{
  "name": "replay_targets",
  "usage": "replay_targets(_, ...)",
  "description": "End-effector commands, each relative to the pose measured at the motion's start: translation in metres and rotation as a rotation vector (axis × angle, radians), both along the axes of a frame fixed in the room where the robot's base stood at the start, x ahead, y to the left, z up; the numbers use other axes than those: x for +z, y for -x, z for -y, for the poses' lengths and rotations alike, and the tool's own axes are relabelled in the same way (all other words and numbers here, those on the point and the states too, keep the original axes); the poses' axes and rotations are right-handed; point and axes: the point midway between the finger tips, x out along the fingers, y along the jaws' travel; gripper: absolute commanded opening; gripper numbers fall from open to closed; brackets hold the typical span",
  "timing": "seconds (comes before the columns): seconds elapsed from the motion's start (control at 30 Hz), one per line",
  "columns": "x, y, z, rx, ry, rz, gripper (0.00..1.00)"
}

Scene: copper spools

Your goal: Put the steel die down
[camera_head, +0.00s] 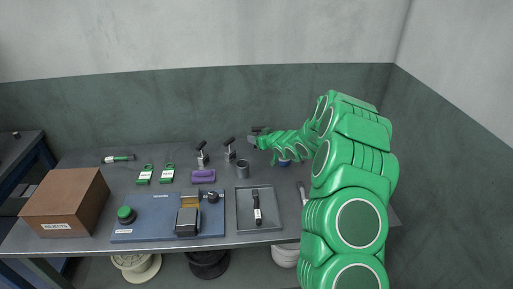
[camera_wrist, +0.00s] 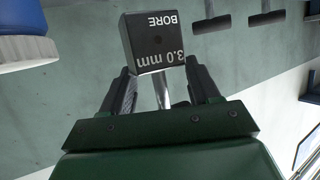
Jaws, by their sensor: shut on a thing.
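The steel die (camera_wrist: 155,42) is a dark block marked "BORE" and "3.0 mm", with a bright metal stem below the block in the wrist view. My gripper (camera_wrist: 163,88) has its two dark fingers on either side of the stem and is shut on the die. In the head view my gripper (camera_head: 253,140) is over the back part of the bench (camera_head: 130,186), right of two black-handled clamps. The die is too small there to make out clearly.
A grey cup (camera_head: 243,169) stands just below my gripper in the picture. A grey tray (camera_head: 244,216) holds a black-handled tool. A brown rejects box (camera_head: 65,202) stands left. My arm hides the bench's right part.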

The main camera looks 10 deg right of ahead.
Motion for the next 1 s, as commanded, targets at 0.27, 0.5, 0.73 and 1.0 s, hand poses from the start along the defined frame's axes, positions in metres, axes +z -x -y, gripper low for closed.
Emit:
replay_targets(0.27, -0.024, -0.021, -0.002, 0.001, 0.000, 0.000, 0.00)
replay_targets(0.5, -0.044, -0.037, -0.003, 0.002, 0.000, 0.000, 0.00)
replay_targets(0.73, -0.053, -0.048, -0.003, 0.000, -0.001, 0.003, 0.00)
replay_targets(1.0, -0.059, -0.053, -0.003, 0.001, -0.001, 0.003, 0.00)
